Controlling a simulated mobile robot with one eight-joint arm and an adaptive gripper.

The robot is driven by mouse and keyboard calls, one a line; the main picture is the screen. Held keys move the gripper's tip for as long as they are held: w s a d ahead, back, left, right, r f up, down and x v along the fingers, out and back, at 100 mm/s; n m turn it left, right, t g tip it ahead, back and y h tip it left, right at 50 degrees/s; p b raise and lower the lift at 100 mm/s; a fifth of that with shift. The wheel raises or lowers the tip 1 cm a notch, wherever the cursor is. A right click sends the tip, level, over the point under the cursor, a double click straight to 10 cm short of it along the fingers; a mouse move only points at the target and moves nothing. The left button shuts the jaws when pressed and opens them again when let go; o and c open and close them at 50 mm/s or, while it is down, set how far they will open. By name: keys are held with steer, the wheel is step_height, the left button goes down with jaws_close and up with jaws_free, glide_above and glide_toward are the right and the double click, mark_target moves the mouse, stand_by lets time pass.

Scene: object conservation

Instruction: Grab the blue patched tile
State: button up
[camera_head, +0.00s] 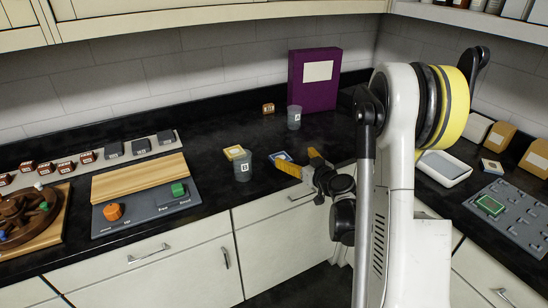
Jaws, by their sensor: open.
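A small flat tile with blue and white on it, which looks like the blue patched tile (281,156), lies on the black counter near its front edge. My gripper (295,159) has yellow fingers and is open beside the tile, at its right in the picture. The near finger overlaps the tile's lower edge in view, so part of the tile may be hidden. I cannot tell the finger height above the counter. Nothing shows between the fingers.
A grey labelled cup (243,168) stands left of the tile, with a yellow tile (234,152) behind it. Another cup (294,118) and a purple box (314,80) stand farther back. The counter (255,132) behind the tile is clear.

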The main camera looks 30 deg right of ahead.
steer(key=g, duration=0.1)
glide_toward(282, 158)
steer(key=shift+y, duration=0.3)
steer(key=b+x, duration=0.2)
steer(key=x, duration=0.7)
steer(key=shift+w+f+b, duration=0.1)
steer(key=shift+w+b, duration=0.15)
steer(key=shift+b, duration=0.05)
steer(key=c, duration=1.4)
